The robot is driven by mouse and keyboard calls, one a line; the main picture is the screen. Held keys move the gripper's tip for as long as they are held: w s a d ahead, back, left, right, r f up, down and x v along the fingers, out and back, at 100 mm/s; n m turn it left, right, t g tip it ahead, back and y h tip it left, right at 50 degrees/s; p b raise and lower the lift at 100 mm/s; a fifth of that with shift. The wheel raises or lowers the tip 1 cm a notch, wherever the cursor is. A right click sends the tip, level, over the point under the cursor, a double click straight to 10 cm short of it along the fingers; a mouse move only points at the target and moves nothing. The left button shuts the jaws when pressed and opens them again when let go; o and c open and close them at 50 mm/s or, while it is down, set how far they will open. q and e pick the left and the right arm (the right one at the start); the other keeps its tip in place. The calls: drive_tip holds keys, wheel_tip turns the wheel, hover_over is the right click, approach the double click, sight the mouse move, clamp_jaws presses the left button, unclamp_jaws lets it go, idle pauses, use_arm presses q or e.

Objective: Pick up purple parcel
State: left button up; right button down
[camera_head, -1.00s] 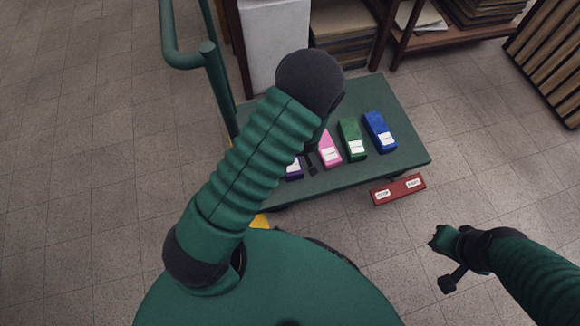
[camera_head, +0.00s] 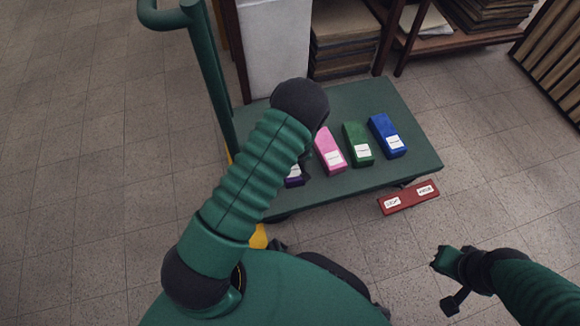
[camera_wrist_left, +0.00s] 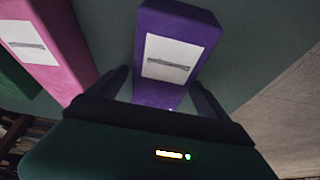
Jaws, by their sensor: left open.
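The purple parcel (camera_wrist_left: 176,20) with a white label lies on the green cart deck. In the head view only a small part of it (camera_head: 294,182) shows below my left forearm. In the left wrist view my left gripper (camera_wrist_left: 160,88) is open, with one finger on each side of the parcel's near end. I cannot tell whether the fingers touch it. In the head view the left gripper is mostly hidden behind the arm.
Pink (camera_head: 329,150), green (camera_head: 357,143) and blue (camera_head: 386,135) parcels lie to the right on the cart deck (camera_head: 405,165). A red labelled box (camera_head: 408,198) is in front of the cart. Shelves (camera_head: 345,45) stand behind. A green rail (camera_head: 212,75) rises at the cart's left.

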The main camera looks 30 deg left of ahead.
use_arm(q)
drive_tip(key=shift+r, duration=0.1)
drive_tip(key=c, duration=1.9)
